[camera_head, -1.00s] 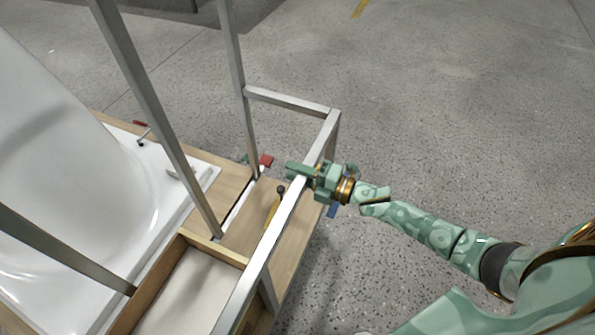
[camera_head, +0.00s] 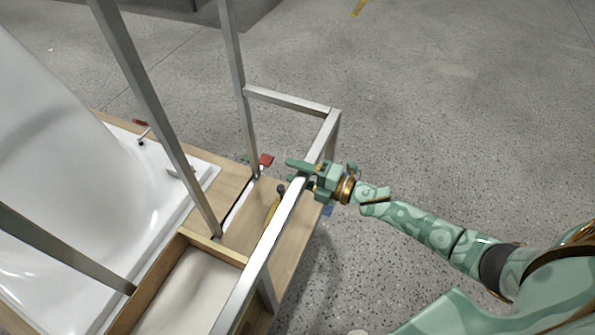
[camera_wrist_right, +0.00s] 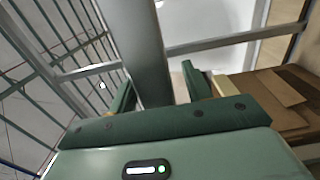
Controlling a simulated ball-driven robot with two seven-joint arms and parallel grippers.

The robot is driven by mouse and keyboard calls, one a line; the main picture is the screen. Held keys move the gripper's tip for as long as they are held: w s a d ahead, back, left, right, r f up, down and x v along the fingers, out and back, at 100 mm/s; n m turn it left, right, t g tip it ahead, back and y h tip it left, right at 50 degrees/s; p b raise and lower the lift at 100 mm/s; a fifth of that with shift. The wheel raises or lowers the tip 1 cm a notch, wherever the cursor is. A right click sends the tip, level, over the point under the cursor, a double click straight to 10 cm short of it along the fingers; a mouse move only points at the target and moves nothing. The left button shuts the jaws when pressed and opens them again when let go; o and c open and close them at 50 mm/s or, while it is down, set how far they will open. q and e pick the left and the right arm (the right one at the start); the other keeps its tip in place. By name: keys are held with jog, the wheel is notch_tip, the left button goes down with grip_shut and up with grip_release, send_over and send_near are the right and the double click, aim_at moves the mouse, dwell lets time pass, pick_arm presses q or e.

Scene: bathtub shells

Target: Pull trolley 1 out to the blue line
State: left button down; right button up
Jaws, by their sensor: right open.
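The trolley has a light wooden deck (camera_head: 236,188), a grey metal frame and a grey push bar (camera_head: 270,240) along its near right side. It carries a white bathtub shell (camera_head: 50,150). I cannot read a number on it. My right gripper (camera_head: 293,173) is open at the push bar, near its far corner, with its fingers on either side of the bar. In the right wrist view the grey bar (camera_wrist_right: 148,60) runs between the two spread fingers. My left gripper is not in view. No blue line shows on the floor.
An open wooden box (camera_head: 190,295) and a yellow-handled tool (camera_head: 272,210) sit on the deck. A red part (camera_head: 265,160) and a blue part (camera_head: 328,209) show low at the trolley's edges. The grey speckled floor (camera_head: 430,100) is clear, with a yellow mark (camera_head: 358,7) far off.

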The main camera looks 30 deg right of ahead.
jog(key=p+v, duration=0.2)
jog(key=v, duration=0.6)
jog(key=shift+s+d+r, duration=0.15)
jog(key=shift+r, duration=0.05)
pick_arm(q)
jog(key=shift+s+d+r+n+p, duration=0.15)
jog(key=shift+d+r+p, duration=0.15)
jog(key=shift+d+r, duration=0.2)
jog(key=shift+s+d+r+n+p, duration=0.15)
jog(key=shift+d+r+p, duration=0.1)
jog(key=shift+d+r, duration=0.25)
pick_arm(e)
jog(key=v, duration=0.8)
jog(key=shift+f, duration=0.2)
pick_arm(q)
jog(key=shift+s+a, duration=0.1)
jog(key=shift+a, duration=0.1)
